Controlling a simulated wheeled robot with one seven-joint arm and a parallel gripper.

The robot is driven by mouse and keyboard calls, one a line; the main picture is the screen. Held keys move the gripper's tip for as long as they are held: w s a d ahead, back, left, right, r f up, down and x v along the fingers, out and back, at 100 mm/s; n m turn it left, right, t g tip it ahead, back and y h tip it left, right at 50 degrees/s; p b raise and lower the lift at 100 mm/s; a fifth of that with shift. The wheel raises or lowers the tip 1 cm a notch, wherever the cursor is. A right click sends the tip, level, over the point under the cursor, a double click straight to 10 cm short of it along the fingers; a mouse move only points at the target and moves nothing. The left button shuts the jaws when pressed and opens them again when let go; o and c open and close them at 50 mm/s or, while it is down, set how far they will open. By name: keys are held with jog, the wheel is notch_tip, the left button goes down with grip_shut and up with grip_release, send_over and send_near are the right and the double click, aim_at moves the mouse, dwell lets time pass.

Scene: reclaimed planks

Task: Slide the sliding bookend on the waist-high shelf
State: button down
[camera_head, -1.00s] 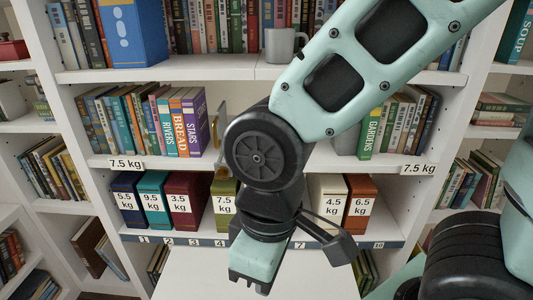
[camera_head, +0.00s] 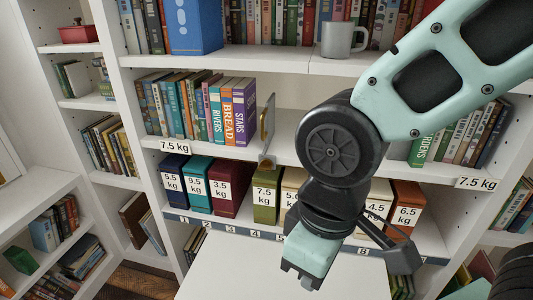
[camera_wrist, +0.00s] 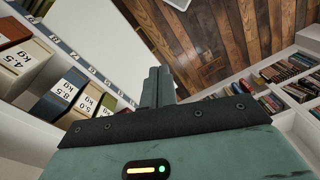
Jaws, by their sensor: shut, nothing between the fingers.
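The sliding bookend (camera_head: 268,130) is an upright grey plate with a brass-coloured handle on the waist-high shelf (camera_head: 292,150). It stands a little right of a row of books (camera_head: 228,112), with a small gap between them. My gripper (camera_head: 302,278) points down in front of the lower shelf, below and right of the bookend and apart from it. Its shut, empty fingers also show in the wrist view (camera_wrist: 158,86). The bookend is out of the wrist view. My arm hides part of the shelf right of the bookend.
Weight-marked boxes, such as a green one (camera_head: 265,202), stand on the shelf below, above a numbered strip (camera_head: 232,229). A white surface (camera_head: 240,268) lies below. Green and other books (camera_head: 423,145) stand right of my arm. A grey mug (camera_head: 341,39) is on the shelf above.

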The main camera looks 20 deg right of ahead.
dwell(0.4)
jog(key=c, duration=1.6)
grip_release()
jog(key=shift+o, duration=0.5)
jog(key=shift+w, duration=0.3)
jog(key=n+t+h+p, duration=0.9)
jog(key=n+t+h, duration=0.4)
jog(key=n, duration=0.7)
send_near(262, 122)
jog(key=shift+t+y, duration=0.3)
jog(key=p+x, duration=0.6)
jog(key=x, duration=0.5)
jog(key=shift+d+r, duration=0.2)
jog(key=shift+w+d+f, duration=0.15)
jog(key=shift+w+d, duration=0.25)
